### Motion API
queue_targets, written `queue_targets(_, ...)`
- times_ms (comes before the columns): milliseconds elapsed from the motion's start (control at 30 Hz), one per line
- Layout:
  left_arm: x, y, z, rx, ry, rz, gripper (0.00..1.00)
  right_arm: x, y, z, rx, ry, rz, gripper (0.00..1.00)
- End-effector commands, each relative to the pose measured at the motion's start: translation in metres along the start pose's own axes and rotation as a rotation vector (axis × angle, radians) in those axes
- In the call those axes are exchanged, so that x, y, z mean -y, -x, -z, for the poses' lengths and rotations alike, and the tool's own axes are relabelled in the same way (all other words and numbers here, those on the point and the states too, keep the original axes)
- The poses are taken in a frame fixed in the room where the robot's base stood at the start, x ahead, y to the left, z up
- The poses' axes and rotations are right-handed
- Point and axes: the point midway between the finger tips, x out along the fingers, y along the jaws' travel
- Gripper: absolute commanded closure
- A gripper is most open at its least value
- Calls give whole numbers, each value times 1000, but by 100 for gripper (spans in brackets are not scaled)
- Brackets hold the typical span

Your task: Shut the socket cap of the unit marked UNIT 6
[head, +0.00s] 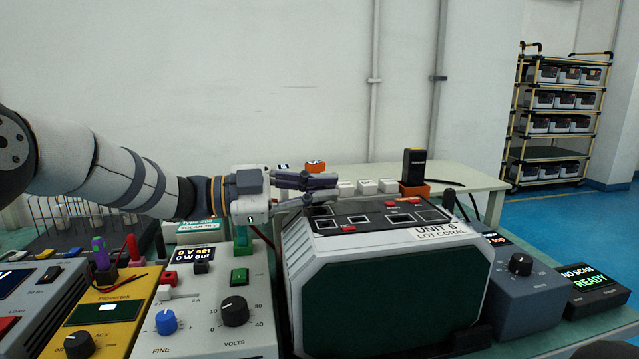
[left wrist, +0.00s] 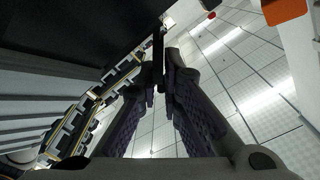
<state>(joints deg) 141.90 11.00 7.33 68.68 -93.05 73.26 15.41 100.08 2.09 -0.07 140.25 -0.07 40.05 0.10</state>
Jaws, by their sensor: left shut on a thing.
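The unit marked UNIT 6 (head: 300,262) stands at the front centre, a grey case with a dark green front and a black top panel. Its label (head: 437,228) reads UNIT 6, LOT CORAL. My left gripper (head: 332,188) reaches in from the left, with its fingers over the back left corner of the top panel. In the left wrist view its fingertips (left wrist: 166,72) close on a thin dark piece (left wrist: 158,48), which looks like the socket cap. The fingers hide most of the cap and socket in the head view. My right gripper is not in view.
A power supply (head: 212,322) and a yellow meter (head: 100,318) stand left of the unit. A black handheld device (head: 413,166) stands behind. A rack (head: 512,140) is at the far right.

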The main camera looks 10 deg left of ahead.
Motion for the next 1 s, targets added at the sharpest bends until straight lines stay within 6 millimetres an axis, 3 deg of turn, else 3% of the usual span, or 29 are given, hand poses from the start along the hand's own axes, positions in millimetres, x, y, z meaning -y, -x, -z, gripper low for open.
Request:
queue_targets(200,-7,0,2,3,-206,0,100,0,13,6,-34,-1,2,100)
queue_targets(500,-8,0,0,1,-224,2,100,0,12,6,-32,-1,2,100)
queue_targets(600,-8,1,0,1,-223,2,73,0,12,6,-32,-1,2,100)
queue_targets(900,-9,1,0,2,-222,1,72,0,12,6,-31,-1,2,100)
queue_targets(1000,-8,12,0,3,-222,2,72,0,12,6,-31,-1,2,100)
